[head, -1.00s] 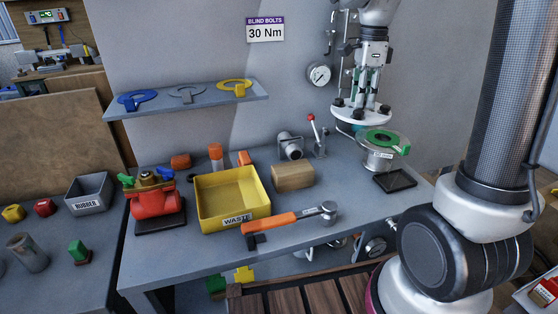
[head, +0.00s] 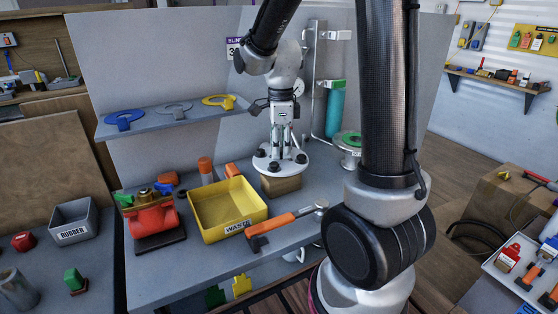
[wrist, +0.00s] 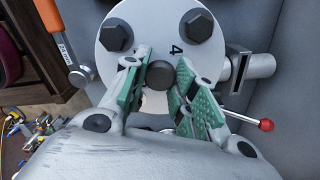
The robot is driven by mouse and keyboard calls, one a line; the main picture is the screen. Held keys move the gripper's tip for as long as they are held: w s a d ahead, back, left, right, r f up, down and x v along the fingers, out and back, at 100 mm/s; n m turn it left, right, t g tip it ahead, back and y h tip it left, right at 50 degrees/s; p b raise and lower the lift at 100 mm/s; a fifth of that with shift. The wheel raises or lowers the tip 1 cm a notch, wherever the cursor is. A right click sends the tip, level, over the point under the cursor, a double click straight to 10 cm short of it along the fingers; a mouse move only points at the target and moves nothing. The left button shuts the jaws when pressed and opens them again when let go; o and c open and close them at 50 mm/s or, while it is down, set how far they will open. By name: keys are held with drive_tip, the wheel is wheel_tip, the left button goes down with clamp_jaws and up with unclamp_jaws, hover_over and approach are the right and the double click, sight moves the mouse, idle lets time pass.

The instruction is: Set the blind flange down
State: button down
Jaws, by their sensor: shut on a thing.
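The blind flange (head: 263,165) is a pale round plate with dark bolt heads. It is level above the bench, over a wooden block (head: 283,188); I cannot tell whether they touch. My gripper (head: 282,148) points down and is shut on it from above. In the wrist view the flange (wrist: 160,30) fills the top centre, marked "4". The green-padded fingertips of my gripper (wrist: 158,82) close around its dark central knob. A flanged pipe stub (head: 350,158) with a green ring stands to the right, partly hidden by my arm.
A yellow waste bin (head: 228,207) stands just left of the flange. A red valve (head: 153,214) sits further left, below a shelf (head: 180,117) with gaskets. A red-knobbed lever (wrist: 265,125) shows in the wrist view.

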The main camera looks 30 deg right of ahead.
sight(281, 158)
drive_tip(key=shift+f, duration=1.9)
drive_tip(key=shift+f, duration=0.1)
drive_tip(key=c, duration=1.1)
unclamp_jaws()
drive_tip(key=shift+c, duration=0.2)
wheel_tip(281, 158, up, 12)
drive_tip(key=shift+d+r, duration=0.1)
drive_tip(key=s+d+r+n+t, duration=0.1)
drive_tip(key=s+r+n+t, duration=0.1)
drive_tip(key=s+n, duration=0.7)
drive_tip(key=s+r+n+t, duration=0.2)
drive_tip(key=s+n, duration=0.7)
drive_tip(key=n, duration=0.4)
drive_tip(key=shift+s+d+n, duration=0.3)
drive_tip(key=shift+s+d, duration=0.05)
drive_tip(key=shift+s, duration=0.05)
